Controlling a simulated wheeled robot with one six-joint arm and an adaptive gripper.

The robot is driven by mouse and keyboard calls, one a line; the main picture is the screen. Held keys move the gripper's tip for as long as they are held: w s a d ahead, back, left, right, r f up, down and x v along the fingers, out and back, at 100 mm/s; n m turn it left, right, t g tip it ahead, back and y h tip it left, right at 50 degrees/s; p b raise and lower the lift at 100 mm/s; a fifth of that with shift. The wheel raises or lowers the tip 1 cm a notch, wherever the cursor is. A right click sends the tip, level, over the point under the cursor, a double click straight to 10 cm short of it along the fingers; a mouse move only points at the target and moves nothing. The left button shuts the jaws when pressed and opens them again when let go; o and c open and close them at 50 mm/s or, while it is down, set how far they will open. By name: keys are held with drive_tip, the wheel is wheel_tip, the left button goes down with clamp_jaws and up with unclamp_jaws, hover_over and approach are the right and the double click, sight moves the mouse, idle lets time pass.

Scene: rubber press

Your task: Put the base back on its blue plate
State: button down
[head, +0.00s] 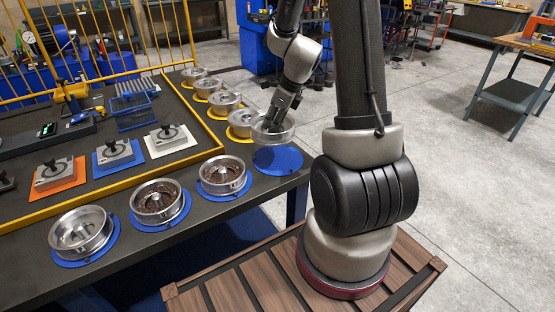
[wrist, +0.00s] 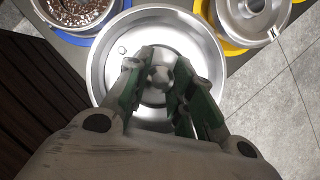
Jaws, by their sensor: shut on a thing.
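The base (head: 273,133) is a shiny round metal dish, held by my gripper (head: 278,116) above the work table. In the wrist view, the base (wrist: 105,62) fills the middle, and my gripper's two green-sided fingers (wrist: 160,78) close around its central knob. The empty blue plate (head: 278,160) is a flat round disc near the table's right front corner. In the head view the base appears just above the plate's far edge, with a gap between them. The wrist view shows the base's open inside, and the plate beneath it is hidden.
Several metal dishes on blue plates (head: 223,176) line the front, some with dark granules inside. More metal parts on yellow plates (head: 239,122) run along the right edge, close behind the held base. A yellow frame (head: 205,122) borders the tool area.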

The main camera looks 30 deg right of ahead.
drive_tip(key=shift+s+d+r+m+h, duration=0.1)
drive_tip(key=shift+s+d+m+h, duration=0.4)
drive_tip(key=shift+m, duration=0.5)
drive_tip(key=shift+s+d+f+t, duration=0.1)
drive_tip(key=shift+d+f+t, duration=0.1)
drive_tip(key=shift+f+t, duration=0.1)
drive_tip(key=shift+m, duration=0.3)
wheel_tip(320, 180, down, 9)
drive_tip(key=shift+f, duration=0.2)
drive_tip(key=shift+f, duration=0.1)
drive_tip(key=c, duration=1.2)
unclamp_jaws()
drive_tip(key=shift+c, duration=0.2)
